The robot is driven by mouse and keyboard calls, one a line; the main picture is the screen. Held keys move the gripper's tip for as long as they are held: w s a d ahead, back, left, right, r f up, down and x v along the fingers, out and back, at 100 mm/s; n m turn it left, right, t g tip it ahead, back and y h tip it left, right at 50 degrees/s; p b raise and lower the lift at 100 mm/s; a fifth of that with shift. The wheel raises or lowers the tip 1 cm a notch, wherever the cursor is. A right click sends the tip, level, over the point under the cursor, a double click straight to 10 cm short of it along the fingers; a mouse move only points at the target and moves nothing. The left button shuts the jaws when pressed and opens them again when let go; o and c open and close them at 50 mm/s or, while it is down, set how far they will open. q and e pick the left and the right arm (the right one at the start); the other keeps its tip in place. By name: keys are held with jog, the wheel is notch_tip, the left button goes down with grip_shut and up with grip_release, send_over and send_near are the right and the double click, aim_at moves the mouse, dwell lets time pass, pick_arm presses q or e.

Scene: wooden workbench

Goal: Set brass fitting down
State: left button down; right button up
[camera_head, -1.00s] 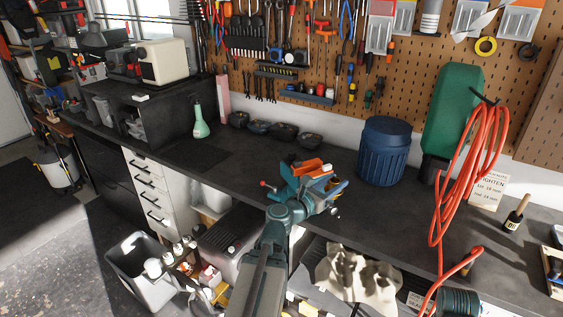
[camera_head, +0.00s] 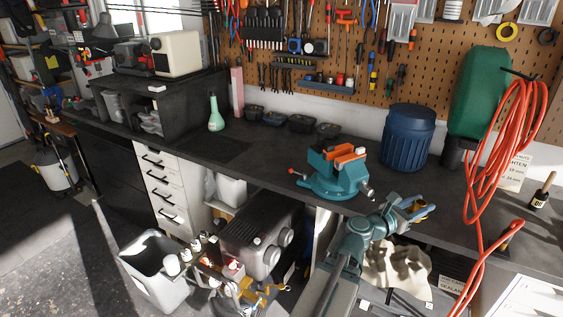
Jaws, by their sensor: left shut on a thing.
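My left gripper (camera_head: 416,209) is in the lower right of the head view, over the front edge of the workbench (camera_head: 262,167), to the right of the vise. It is shut on a small yellowish piece, taken as the brass fitting (camera_head: 423,212), which the jaws mostly hide. I cannot tell whether the piece touches the bench. The teal bench vise (camera_head: 337,184) with orange jaw parts stands on the bench, apart from the gripper. My right gripper is not in view.
A blue ribbed drum (camera_head: 408,140) stands behind the gripper. An orange hose (camera_head: 497,150) hangs to the right, before a green container (camera_head: 482,95). A small dark bottle (camera_head: 541,192) stands at far right. The bench left of the vise is mostly clear.

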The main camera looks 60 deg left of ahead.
pick_arm(q)
notch_tip(320, 180, down, 12)
jog(key=a+y+b, duration=0.1)
jog(key=b, duration=0.8)
jog(key=shift+w+n+b, duration=0.15)
jog(key=shift+n+b, duration=0.2)
jog(key=shift+n, duration=0.05)
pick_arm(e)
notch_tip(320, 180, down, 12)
